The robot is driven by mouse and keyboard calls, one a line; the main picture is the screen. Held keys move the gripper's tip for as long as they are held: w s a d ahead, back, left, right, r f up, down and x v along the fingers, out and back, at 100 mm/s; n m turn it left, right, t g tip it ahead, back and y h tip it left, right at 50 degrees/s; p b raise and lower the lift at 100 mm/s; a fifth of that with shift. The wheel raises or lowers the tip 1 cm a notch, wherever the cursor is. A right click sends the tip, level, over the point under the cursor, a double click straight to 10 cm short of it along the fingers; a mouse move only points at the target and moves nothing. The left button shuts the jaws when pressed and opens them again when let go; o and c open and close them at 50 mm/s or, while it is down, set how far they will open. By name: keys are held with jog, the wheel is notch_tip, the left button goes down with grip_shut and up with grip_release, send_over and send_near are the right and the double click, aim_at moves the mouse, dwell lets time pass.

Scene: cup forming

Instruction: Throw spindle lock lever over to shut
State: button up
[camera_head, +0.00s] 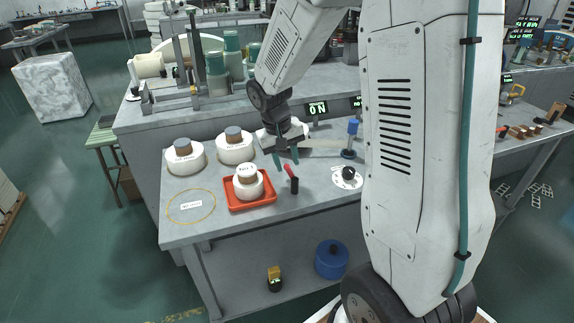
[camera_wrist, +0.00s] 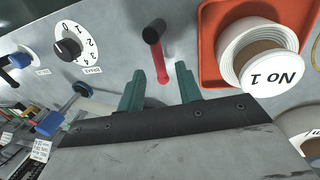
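A small lever with a red handle (camera_head: 287,170) on a black post (camera_head: 294,186) stands on the bench, just right of the red tray. I see no label on it. In the wrist view its black post (camera_wrist: 155,32) is at the top and its red handle (camera_wrist: 161,62) points toward my gripper. My gripper (camera_head: 286,160) hangs just above and behind the lever. In the wrist view its two teal fingers (camera_wrist: 170,72) are apart, with the handle's end between or just in front of the tips. I cannot tell whether they touch.
A red tray (camera_head: 232,206) holds a white-wrapped spool (camera_head: 249,189). Two larger white spools (camera_head: 184,160) stand behind. A dial (camera_head: 347,177) and a blue-topped post (camera_head: 352,138) are on the right. A yellow ring (camera_head: 171,216) marks the bench's left front.

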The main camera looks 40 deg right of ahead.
jog(key=r, duration=0.2)
jog(key=a+r, duration=0.1)
jog(key=r, duration=0.2)
jog(key=shift+w+a+r, duration=0.1)
jog(key=shift+w+r, duration=0.1)
jog(key=shift+r, duration=0.05)
jog(key=shift+s, duration=0.1)
jog(key=s+a+r+n, duration=0.1)
jog(key=s+a+r, duration=0.2)
jog(key=s, duration=0.5)
jog(key=s+a+r+n+t+y, duration=0.1)
jog(key=s+a+r, duration=0.2)
jog(key=s, duration=0.5)
jog(key=s+a+r+n+t+y, duration=0.1)
jog(key=s+a+r, duration=0.3)
jog(key=s, duration=0.4)
jog(key=shift+s, duration=0.4)
jog(key=shift+r, duration=0.1)
